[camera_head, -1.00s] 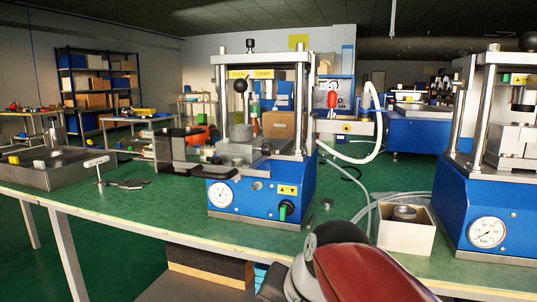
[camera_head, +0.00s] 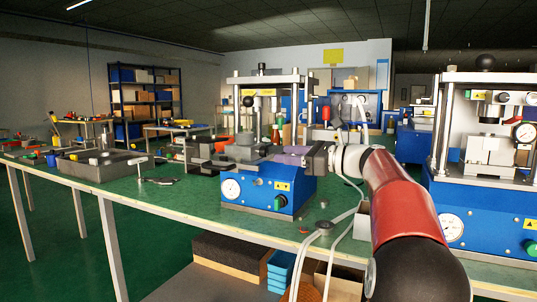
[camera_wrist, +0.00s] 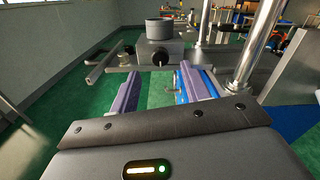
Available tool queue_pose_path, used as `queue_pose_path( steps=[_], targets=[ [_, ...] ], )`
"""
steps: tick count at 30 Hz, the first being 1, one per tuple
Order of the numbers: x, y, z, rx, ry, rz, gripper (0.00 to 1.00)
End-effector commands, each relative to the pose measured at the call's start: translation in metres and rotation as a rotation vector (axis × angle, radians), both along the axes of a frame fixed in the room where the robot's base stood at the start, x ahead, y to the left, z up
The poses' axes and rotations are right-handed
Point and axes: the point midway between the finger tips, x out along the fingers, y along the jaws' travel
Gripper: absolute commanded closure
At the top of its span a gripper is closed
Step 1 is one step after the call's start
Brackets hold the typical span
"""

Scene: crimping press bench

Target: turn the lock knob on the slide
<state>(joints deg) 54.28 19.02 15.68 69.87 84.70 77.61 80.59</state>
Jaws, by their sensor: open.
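The slide (camera_wrist: 162,44) is a grey block with a round cup-like part on top, and it shows ahead of my gripper in the wrist view. A small black lock knob (camera_wrist: 160,58) is on the block's near face. My gripper (camera_wrist: 159,71) is open, its two purple-faced fingers pointing at the block with the knob between their lines, apart from both. In the head view my gripper (camera_head: 290,155) reaches in from the right at the slide of the left blue press (camera_head: 262,187). There my gripper hides part of the slide, and I cannot make out the lock knob.
Steel posts (camera_wrist: 258,45) of the press rise close on the right in the wrist view. A second blue press (camera_head: 485,205) stands at the right. A metal tray (camera_head: 100,165) and a T-handled tool (camera_head: 142,168) are on the green bench at the left. Hoses (camera_head: 325,228) hang in front.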

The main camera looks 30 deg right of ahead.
Motion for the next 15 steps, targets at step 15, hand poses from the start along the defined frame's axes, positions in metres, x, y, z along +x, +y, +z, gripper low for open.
queue_pose_path(
  steps=[15],
  targets=[
    [0.04, 0.031, 0.0, -0.002, 0.001, 0.0, 0.53]
  ],
)
